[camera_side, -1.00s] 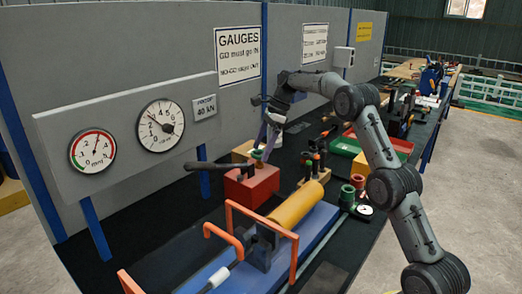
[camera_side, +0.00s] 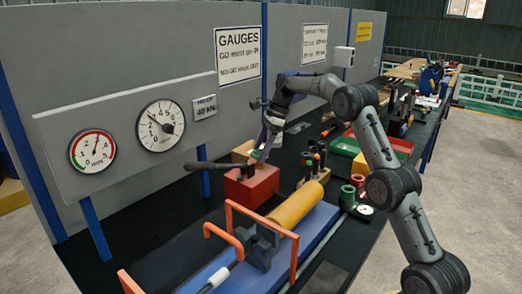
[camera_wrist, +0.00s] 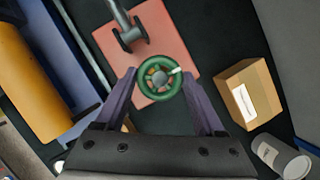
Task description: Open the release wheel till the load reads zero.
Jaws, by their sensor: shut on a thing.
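The release wheel (camera_wrist: 160,79) is a small green handwheel with a pale mark on its rim, on top of a red pump block (camera_side: 250,186). My gripper (camera_wrist: 159,82) reaches down over it, its two purple fingers shut on opposite sides of the rim. In the side view my gripper (camera_side: 263,149) partly hides the wheel. The load dial (camera_side: 160,126) on the grey panel has its needle pointing up and left, near the 2, off zero. The block also shows in the wrist view (camera_wrist: 182,38), with a lever handle on it.
A smaller mm dial (camera_side: 92,151) hangs left of the load dial. A cardboard box (camera_wrist: 235,98) and a grey-white cup (camera_wrist: 279,156) stand close to my right finger.

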